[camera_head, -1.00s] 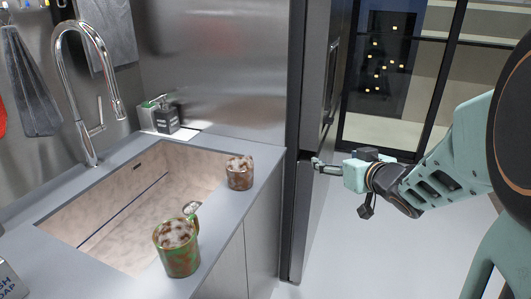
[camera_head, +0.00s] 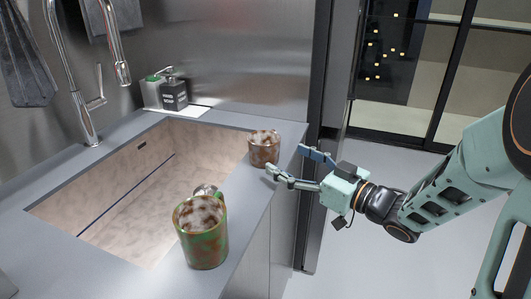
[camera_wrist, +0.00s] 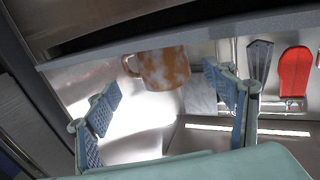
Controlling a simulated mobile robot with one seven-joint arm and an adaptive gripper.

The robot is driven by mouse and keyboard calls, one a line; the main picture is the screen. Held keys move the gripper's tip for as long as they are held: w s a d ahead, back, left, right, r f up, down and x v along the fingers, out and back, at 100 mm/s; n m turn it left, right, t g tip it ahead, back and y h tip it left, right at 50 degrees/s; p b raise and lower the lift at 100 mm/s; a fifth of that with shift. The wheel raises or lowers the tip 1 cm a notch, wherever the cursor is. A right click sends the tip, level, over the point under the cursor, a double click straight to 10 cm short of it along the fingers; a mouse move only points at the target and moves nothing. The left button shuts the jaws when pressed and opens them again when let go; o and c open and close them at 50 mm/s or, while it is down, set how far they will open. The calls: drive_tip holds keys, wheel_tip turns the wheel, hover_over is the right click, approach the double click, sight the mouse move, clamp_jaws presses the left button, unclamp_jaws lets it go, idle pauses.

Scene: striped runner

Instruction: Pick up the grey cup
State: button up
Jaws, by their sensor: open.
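No plainly grey cup shows. A brown cup with pale grey mottling (camera_head: 264,150) stands upright on the counter's right rim, near the back corner of the sink. A green and rust-brown mug (camera_head: 203,245) stands nearer on the same rim. My gripper (camera_head: 288,162) is open and empty, just right of the brown cup. In the wrist view, an orange-brown and white mottled cup (camera_wrist: 165,70) with its handle at the left shows beyond and between my open fingers (camera_wrist: 163,100). It looks like the same brown cup, apart from the fingers.
The sink basin (camera_head: 125,195) lies left of both cups. A tall tap (camera_head: 75,80) and a dark soap bottle (camera_head: 174,92) stand behind it. The grey counter (camera_head: 232,190) is a narrow strip here. A steel wall (camera_head: 240,60) rises behind the brown cup. Open floor lies right.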

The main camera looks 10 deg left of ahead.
sight(276, 152)
drive_tip(key=b+x, duration=0.1)
drive_tip(key=x, duration=0.6)
drive_tip(key=shift+s+a+r, duration=0.1)
drive_tip(key=shift+s+r, duration=0.05)
drive_tip(key=shift+s, duration=0.05)
drive_tip(key=shift+r, duration=0.1)
drive_tip(key=c, duration=1.5)
